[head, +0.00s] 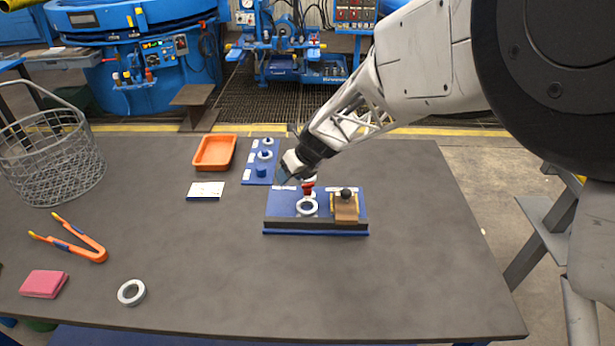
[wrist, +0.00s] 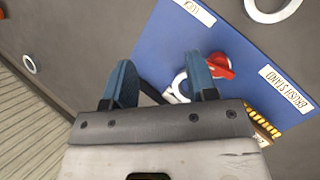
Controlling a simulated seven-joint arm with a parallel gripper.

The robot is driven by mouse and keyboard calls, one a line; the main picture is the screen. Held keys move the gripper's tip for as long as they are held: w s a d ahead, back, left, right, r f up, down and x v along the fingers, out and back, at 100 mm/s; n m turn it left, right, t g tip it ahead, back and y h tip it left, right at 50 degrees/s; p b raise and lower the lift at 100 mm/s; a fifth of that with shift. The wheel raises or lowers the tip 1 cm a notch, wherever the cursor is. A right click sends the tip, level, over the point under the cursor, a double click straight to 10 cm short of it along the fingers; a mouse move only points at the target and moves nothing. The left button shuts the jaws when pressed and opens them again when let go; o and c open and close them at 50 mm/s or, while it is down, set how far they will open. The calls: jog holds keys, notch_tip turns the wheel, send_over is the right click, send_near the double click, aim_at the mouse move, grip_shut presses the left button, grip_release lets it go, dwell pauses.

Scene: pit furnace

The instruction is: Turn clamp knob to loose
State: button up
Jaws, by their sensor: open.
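The red clamp knob (head: 308,188) stands on the blue fixture board (head: 284,203) in the middle of the table. It also shows in the wrist view (wrist: 221,66), just right of my right finger, which partly covers its left end. My gripper (head: 288,174) is above the board's back left corner, close to the knob. In the wrist view my gripper (wrist: 160,62) has its two fingers apart with nothing held between them. A white part (wrist: 179,86) shows beside the knob, partly hidden by the finger. Whether the finger touches the knob, I cannot tell.
On the board are a white ring (head: 307,207) and a brush (head: 346,205) at a label reading BRUSH STAND (wrist: 286,87). Behind are another blue board (head: 250,172) and an orange tray (head: 214,152). Orange tongs (head: 80,247), a loose ring (head: 131,292) and a wire basket (head: 50,160) lie left. The table's front right is clear.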

aim_at(307, 185)
jog(key=w+g+h, duration=0.1)
jog(key=g, duration=0.1)
jog(key=w+g+h, duration=0.1)
jog(key=g+h, duration=0.1)
jog(key=shift+f+h, duration=0.2)
jog(key=shift+h, duration=0.1)
jog(key=shift+w+d+r+m+g+h, duration=0.25)
jog(key=shift+w+d+g+h, duration=0.15)
jog(key=shift+w+h, duration=0.3)
jog(key=shift+w+d+r+m+g+h, duration=0.1)
jog(key=shift+w+d+m+g+h, duration=0.3)
jog(key=shift+h, duration=0.45)
jog(key=shift+w+d+r+m+g+h, duration=0.15)
jog(key=shift+w+d+r+g+h, duration=0.05)
jog(key=shift+w+d+h, duration=0.5)
jog(key=shift+a+f, duration=0.1)
jog(key=shift+x, duration=3.85)
jog(key=c, duration=0.6)
